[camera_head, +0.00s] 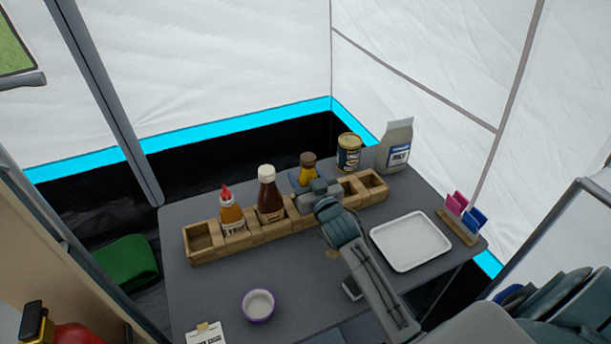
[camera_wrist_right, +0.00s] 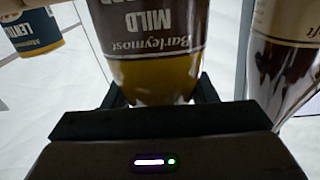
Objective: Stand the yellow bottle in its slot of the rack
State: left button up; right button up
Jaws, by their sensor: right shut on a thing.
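The yellow bottle (camera_head: 308,172), with a brown cap, is upright at the rack's middle in the head view. My right gripper (camera_head: 314,188) is shut on it; the right wrist view shows the bottle (camera_wrist_right: 150,70) between the two fingers, its label upside down. My gripper hides the bottle's lower part and the rack beneath, so I cannot tell whether its base is in a slot or above it. The wooden rack (camera_head: 213,254) runs across the table. Its leftmost slot and the slots at its right end are empty. My left gripper is not in view.
An orange bottle (camera_head: 233,216) and a brown sauce bottle (camera_head: 270,198) stand in the rack left of the gripper. A tin (camera_head: 349,153) and a milk bag (camera_head: 395,148) stand behind. A white tray (camera_head: 411,241) and purple bowl (camera_head: 258,305) are in front.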

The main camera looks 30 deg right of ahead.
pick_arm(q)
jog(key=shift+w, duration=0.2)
pick_arm(e)
jog(key=o, duration=1.5)
jog(key=shift+f, duration=0.15)
jog(key=shift+s, duration=0.3)
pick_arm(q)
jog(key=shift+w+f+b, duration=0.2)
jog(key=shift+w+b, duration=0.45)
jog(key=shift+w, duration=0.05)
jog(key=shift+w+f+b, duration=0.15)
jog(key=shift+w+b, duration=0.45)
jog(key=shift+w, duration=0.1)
pick_arm(e)
jog(key=s, duration=1)
jog(key=shift+a, duration=0.3)
